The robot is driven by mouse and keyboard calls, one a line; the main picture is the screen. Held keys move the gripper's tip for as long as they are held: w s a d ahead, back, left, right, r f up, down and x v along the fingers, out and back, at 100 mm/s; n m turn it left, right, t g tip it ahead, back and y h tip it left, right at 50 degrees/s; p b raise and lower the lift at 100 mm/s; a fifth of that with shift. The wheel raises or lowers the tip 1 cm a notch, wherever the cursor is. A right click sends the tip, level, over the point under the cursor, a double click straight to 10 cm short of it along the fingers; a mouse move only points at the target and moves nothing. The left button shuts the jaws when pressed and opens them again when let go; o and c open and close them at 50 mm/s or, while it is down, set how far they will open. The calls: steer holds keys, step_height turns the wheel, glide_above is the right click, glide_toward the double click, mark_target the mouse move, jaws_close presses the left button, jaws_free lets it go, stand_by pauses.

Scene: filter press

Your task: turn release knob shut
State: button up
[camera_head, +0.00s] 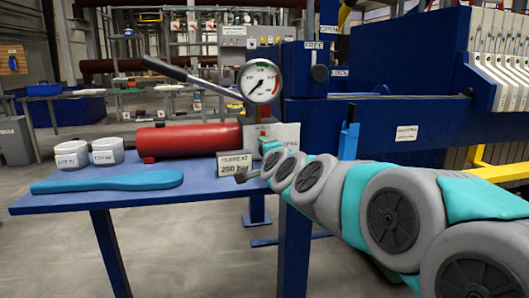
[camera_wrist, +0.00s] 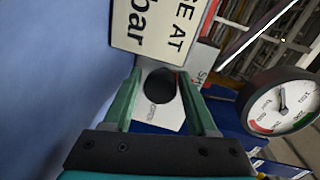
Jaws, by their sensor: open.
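The release knob (camera_wrist: 162,86) is a dark round knob on a pale plate (camera_wrist: 160,118) in the wrist view. The plate carries lettering that reads like OPEN below the knob and SH at its right. My gripper (camera_wrist: 161,74) has two green fingers, open, one on each side of the knob in the picture. The right finger overlaps the knob's edge; I cannot tell whether either finger touches it. In the head view my gripper (camera_head: 268,146) is at the pale block (camera_head: 288,135) under the gauge, and the knob is hidden there.
The pressure gauge (camera_head: 260,82) stands just above the block, near my gripper. A 200 bar sign (camera_head: 235,164) stands close in front. A red cylinder (camera_head: 190,139) and a long lever (camera_head: 190,77) are left of the gauge. Two white cups (camera_head: 88,153) stand on the blue table (camera_head: 130,195).

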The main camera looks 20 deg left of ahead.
steer(key=shift+s+d+r, duration=0.15)
steer(key=shift+s+d, duration=0.15)
steer(key=shift+s, duration=0.15)
steer(key=shift+v, duration=3.25)
